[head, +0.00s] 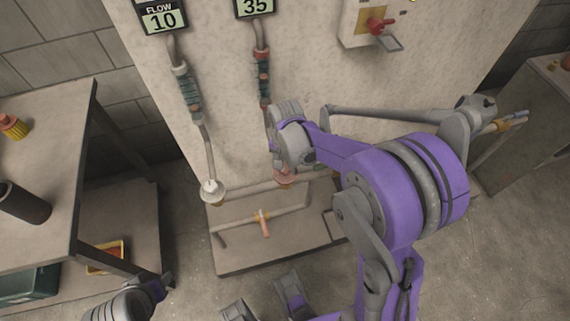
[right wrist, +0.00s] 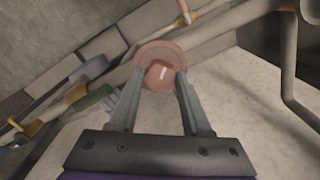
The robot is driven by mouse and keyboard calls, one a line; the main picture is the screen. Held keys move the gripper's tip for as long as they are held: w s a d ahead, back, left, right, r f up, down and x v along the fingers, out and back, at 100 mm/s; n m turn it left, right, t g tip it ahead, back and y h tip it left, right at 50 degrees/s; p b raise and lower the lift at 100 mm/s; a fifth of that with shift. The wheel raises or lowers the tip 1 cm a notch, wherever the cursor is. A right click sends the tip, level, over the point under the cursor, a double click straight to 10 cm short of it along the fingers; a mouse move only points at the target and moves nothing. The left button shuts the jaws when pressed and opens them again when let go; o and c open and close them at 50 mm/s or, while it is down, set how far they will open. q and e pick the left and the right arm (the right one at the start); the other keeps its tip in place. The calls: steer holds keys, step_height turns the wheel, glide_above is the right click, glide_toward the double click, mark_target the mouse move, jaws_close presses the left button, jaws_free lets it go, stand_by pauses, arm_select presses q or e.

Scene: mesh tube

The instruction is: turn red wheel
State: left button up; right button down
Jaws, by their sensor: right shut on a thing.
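The red wheel is a round, pinkish-red knob with a pale mark. In the right wrist view the red wheel (right wrist: 172,48) sits between the fingertips of my right gripper (right wrist: 160,76), which is shut on it with one finger on each side. In the head view the red wheel (head: 284,181) shows low in front of the panel, at the foot of the pipe under the 35 display. My right wrist partly covers it. Part of my left gripper (head: 160,287) shows at the bottom left, away from the wheel; its fingers are too unclear to judge.
A white wheel (head: 212,190) stands left of the red one, under the FLOW 10 display (head: 162,17). Pipes with an orange-handled fitting (head: 263,222) lie low in front. A red switch (head: 378,25) is on the upper panel. A metal table (head: 45,165) stands at left.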

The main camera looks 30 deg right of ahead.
mark_target(285, 167)
steer(key=shift+c, duration=1.8)
jaws_free()
step_height(285, 167, up, 11)
steer(key=p, duration=0.1)
steer(key=shift+p, duration=0.4)
steer(key=s+a+r+n+t+p, duration=0.2)
steer(key=s+a+r+n+p, duration=0.1)
steer(key=s, duration=0.4)
steer(key=s+a+r+n+t+p, duration=0.3)
steer(key=s+r+n+p, duration=0.2)
steer(key=s+n, duration=0.1)
steer(key=shift+s+a+r+p, duration=0.2)
steer(key=shift+s+r+p, duration=0.15)
steer(key=shift+s, duration=0.4)
